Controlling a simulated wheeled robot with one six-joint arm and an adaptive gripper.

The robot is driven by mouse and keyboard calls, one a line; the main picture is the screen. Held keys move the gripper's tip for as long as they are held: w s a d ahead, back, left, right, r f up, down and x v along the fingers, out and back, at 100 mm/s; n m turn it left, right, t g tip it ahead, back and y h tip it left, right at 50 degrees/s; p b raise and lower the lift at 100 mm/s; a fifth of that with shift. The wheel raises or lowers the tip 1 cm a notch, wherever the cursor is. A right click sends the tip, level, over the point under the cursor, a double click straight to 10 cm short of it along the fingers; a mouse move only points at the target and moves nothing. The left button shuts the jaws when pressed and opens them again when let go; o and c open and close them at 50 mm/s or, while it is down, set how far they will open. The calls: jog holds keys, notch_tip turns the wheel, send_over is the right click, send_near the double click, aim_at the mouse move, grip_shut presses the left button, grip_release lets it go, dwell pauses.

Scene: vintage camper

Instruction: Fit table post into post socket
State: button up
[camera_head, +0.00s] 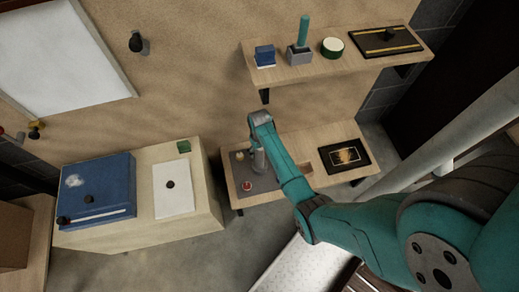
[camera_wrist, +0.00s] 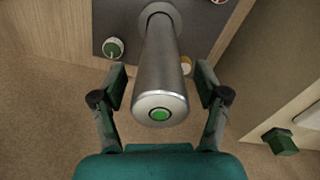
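A grey metal post (camera_wrist: 162,72) with a green dot on its pale end cap rises from a dark grey plate (camera_wrist: 204,22). I take this to be the table post. A pale ring surrounds its base; I cannot tell whether this is the socket. My gripper (camera_wrist: 160,82) is open, with one finger on each side of the post and gaps between. In the head view, my gripper is over the grey mat (camera_head: 238,170) on the lower shelf, and the grey post (camera_head: 259,159) shows partly below it.
A teal rod (camera_head: 303,30) stands in a grey block on the upper shelf (camera_head: 349,66), above the lower shelf. A black panel (camera_head: 345,174) lies right of my gripper. A cream cabinet (camera_head: 203,207) with a blue case (camera_head: 100,188) stands left. Small round knobs (camera_wrist: 113,47) flank the post.

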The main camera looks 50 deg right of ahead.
notch_tip(320, 180, up, 12)
jog(key=shift+r, duration=0.1)
dwell(0.5)
dwell(0.5)
